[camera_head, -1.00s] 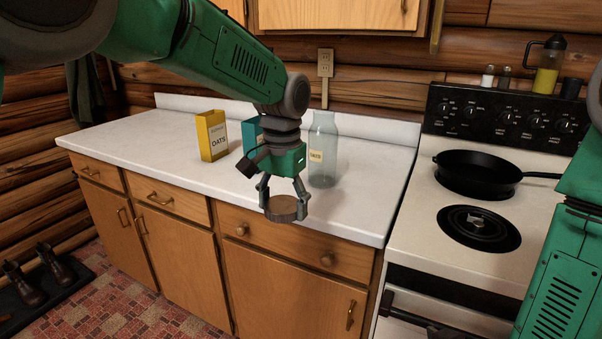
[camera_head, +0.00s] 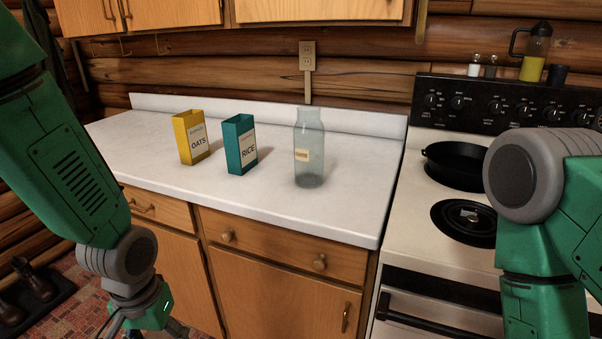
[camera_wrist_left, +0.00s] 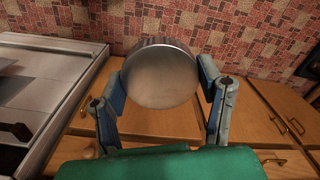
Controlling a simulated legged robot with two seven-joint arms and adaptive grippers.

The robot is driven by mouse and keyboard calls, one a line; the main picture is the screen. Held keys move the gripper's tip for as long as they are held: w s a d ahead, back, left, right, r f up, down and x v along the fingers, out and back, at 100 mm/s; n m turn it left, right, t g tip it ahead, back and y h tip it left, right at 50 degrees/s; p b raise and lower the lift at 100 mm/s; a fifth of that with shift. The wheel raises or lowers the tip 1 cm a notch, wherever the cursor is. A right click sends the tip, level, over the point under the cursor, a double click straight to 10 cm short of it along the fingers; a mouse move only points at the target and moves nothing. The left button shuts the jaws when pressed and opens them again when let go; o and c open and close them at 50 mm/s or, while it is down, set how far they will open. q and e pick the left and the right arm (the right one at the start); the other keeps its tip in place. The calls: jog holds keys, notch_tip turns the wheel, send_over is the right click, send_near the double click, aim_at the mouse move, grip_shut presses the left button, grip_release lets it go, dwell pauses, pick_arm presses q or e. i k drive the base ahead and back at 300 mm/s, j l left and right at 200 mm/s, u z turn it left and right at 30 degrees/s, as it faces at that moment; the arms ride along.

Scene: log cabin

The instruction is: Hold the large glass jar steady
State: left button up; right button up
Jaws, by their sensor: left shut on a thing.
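The large glass jar (camera_head: 309,150) stands upright on the white counter, right of the boxes, with a small label on its front. No lid shows on its mouth. My left gripper is low at the left of the head view, its fingers mostly cut off by the bottom edge. In the left wrist view, my left gripper (camera_wrist_left: 162,78) is shut on a round lid-like disc (camera_wrist_left: 160,80), held over the floor in front of the cabinets. It is well away from the jar. My right arm shows at the right, but its gripper is out of view.
A yellow oats box (camera_head: 190,138) and a teal rice box (camera_head: 239,146) stand left of the jar. The counter (camera_head: 345,215) is clear around the jar. The stove with a black pan (camera_head: 455,165) is on the right. Cabinets hang above the counter.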

aim_at(309, 130)
jog(key=i+j+z, duration=0.35)
jog(key=j, duration=0.3)
jog(key=i+j+z, duration=0.2)
jog(key=j, duration=0.2)
jog(key=i, duration=0.05)
